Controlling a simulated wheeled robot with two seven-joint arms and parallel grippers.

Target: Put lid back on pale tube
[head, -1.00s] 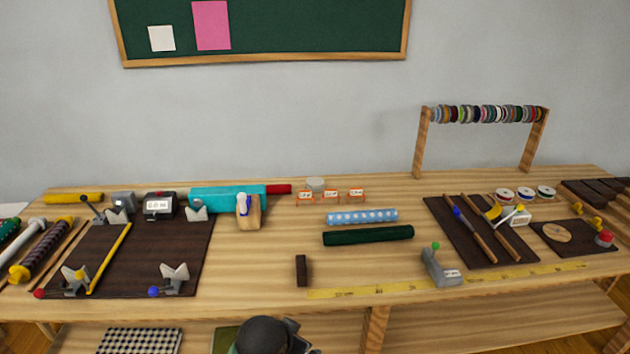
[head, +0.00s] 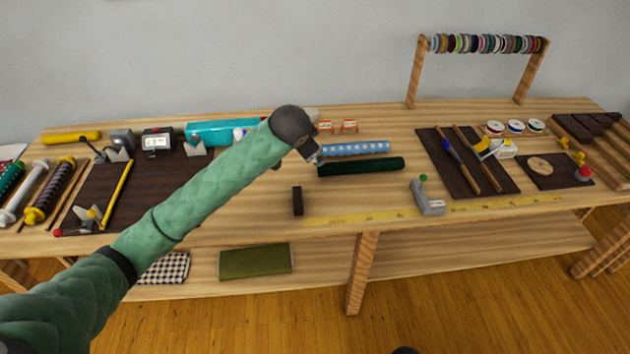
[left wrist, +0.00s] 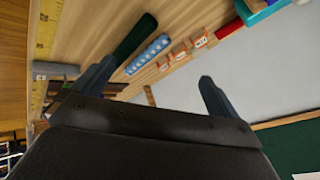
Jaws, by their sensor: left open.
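A pale blue tube with white dots (head: 358,148) lies on the table behind a dark green tube (head: 362,167). The dotted tube also shows in the left wrist view (left wrist: 148,55), beside the dark green one (left wrist: 136,36). I cannot make out a separate lid for certain. My left gripper (head: 314,160) hangs over the table near the left end of the dotted tube. Its two fingers are spread with nothing between them in the left wrist view (left wrist: 156,76). My right gripper is not visible.
A small dark block (head: 297,201) stands in front of the tubes. Orange labelled stands (head: 348,127) are behind them. A grey dispenser (head: 427,198) and dark tool mat (head: 470,175) are to the right. My left arm hides part of the left mat (head: 90,185).

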